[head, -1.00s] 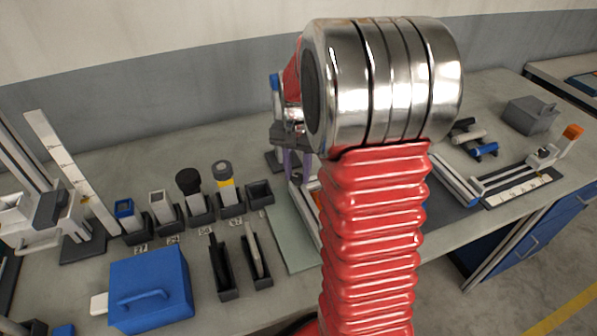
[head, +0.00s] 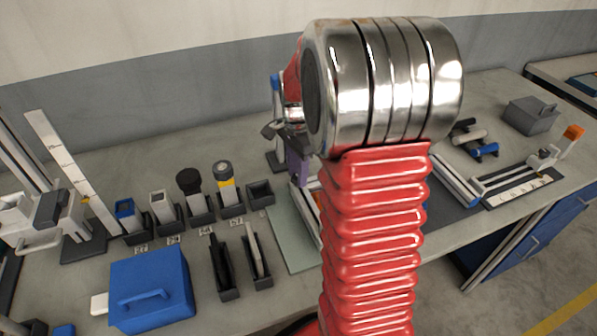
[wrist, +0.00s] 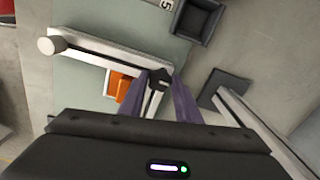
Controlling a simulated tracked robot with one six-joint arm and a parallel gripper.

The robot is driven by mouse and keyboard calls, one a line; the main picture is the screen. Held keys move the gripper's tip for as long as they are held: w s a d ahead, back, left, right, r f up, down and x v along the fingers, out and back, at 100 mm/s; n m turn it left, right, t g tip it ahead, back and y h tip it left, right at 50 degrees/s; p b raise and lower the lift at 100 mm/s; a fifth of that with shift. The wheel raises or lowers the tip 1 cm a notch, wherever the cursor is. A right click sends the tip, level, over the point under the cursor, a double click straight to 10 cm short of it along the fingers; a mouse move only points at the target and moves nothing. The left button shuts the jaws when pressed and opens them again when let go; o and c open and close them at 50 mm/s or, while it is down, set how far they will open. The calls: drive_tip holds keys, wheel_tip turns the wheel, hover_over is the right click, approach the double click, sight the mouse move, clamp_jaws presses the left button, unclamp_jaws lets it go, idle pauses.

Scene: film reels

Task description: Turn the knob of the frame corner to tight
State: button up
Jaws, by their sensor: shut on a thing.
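The frame corner's dark knob (wrist: 158,77) is in the wrist view, at the meeting point of the metal frame bars (wrist: 105,53). My gripper (wrist: 161,88) has its two purple fingers on either side of the knob, shut on it. In the head view my gripper (head: 298,165) is largely hidden behind my red arm, with purple finger material showing. The knob and most of the frame are hidden there. I cannot read the knob's tight mark in either view.
An orange block (wrist: 122,88) lies beside the corner. An empty dark bin (head: 260,192) stands left of my gripper, near holders with several tools. A blue box (head: 150,285) stands at the front left. A dark-based upright (wrist: 228,88) is right of the corner.

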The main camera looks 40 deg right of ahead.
drive_tip(key=shift+d, duration=0.2)
drive_tip(key=o, duration=1.1)
drive_tip(key=shift+a, duration=0.1)
drive_tip(key=shift+c, duration=0.2)
drive_tip(key=shift+r, duration=0.1)
wheel_tip(320, 180, up, 14)
drive_tip(key=shift+f, duration=0.25)
